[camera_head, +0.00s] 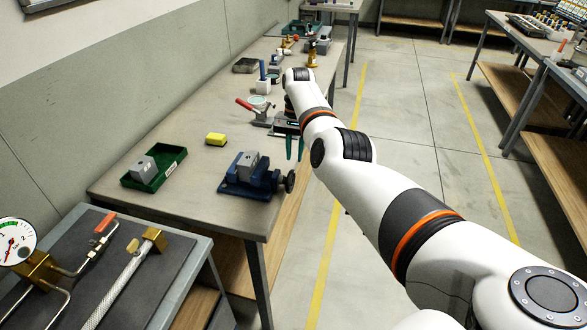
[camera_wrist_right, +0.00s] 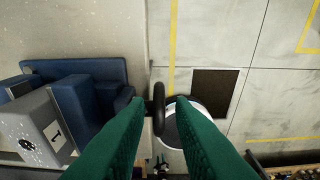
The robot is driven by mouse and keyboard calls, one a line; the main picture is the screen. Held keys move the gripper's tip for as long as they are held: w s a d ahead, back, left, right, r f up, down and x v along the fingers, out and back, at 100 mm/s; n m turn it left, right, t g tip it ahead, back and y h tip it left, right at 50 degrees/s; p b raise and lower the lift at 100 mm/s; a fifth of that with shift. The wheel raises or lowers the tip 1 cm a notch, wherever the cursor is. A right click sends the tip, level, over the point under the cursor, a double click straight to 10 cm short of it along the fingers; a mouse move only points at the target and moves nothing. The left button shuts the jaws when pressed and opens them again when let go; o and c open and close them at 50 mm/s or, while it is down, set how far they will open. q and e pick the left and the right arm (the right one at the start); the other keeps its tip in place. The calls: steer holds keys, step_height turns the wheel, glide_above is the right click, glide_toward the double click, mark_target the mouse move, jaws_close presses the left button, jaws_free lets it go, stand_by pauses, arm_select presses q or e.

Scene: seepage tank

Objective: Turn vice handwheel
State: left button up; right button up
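A blue vice (camera_head: 250,188) stands near the front right of the workbench, with a grey block (camera_head: 247,165) in its jaws. Its black handwheel (camera_head: 290,182) is on the vice's right side, by the table edge. My right gripper (camera_head: 295,158) has green fingers pointing down, apart, above and slightly behind the handwheel. In the right wrist view the handwheel (camera_wrist_right: 158,108) shows edge-on between the two open fingertips (camera_wrist_right: 160,100); contact cannot be told. The vice's blue body (camera_wrist_right: 92,75) is left of the fingers there. My left gripper is not in view.
A red-handled tool (camera_head: 250,107) stands farther back. A cart with a gauge (camera_head: 15,241) is at front left.

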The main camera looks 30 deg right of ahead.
steer(key=v, duration=0.4)
steer(key=shift+s+b, duration=0.1)
steer(key=shift+b, duration=0.25)
